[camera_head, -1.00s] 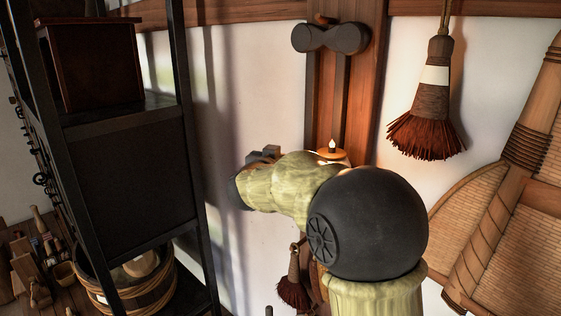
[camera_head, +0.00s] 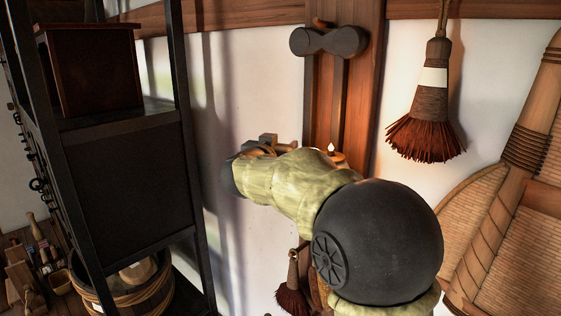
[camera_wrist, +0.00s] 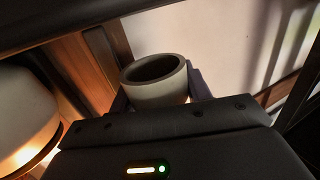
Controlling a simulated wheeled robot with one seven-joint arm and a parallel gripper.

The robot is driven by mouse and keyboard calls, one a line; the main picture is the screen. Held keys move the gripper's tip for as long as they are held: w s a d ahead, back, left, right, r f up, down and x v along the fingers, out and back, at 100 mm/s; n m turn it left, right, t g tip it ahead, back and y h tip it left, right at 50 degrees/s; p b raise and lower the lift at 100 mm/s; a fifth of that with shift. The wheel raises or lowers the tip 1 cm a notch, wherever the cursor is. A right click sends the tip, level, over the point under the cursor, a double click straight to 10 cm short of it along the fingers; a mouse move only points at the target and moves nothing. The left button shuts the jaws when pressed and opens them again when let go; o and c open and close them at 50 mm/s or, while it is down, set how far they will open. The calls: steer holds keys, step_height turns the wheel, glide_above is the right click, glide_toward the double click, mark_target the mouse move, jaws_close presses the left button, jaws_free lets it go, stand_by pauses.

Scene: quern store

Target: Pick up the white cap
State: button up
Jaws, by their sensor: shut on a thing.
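A pale, hollow, cup-shaped piece, which looks like the white cap (camera_wrist: 155,92), sits between the fingers of my gripper (camera_wrist: 160,98) in the wrist view. Its dark round opening faces up toward the camera. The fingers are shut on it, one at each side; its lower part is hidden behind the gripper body. In the head view my gripper (camera_head: 264,145) is in the air before the white wall, left of the wooden post. The cap cannot be made out clearly there.
A small candle (camera_head: 332,153) stands on the wooden post (camera_head: 349,100) right of my gripper. A rounded pale thing (camera_wrist: 22,112) glows close at left in the wrist view. A black shelf (camera_head: 130,170) stands left; a broom (camera_head: 432,110) hangs right.

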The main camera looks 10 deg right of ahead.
step_height(320, 180, up, 4)
steer(key=shift+f, duration=0.2)
steer(key=s+a+b, duration=0.5)
steer(key=s+a, duration=0.6)
steer(key=a, duration=0.4)
steer(key=shift+s+a+f+b, duration=0.15)
steer(key=shift+s+a+b, duration=0.15)
steer(key=shift+a+b, duration=0.1)
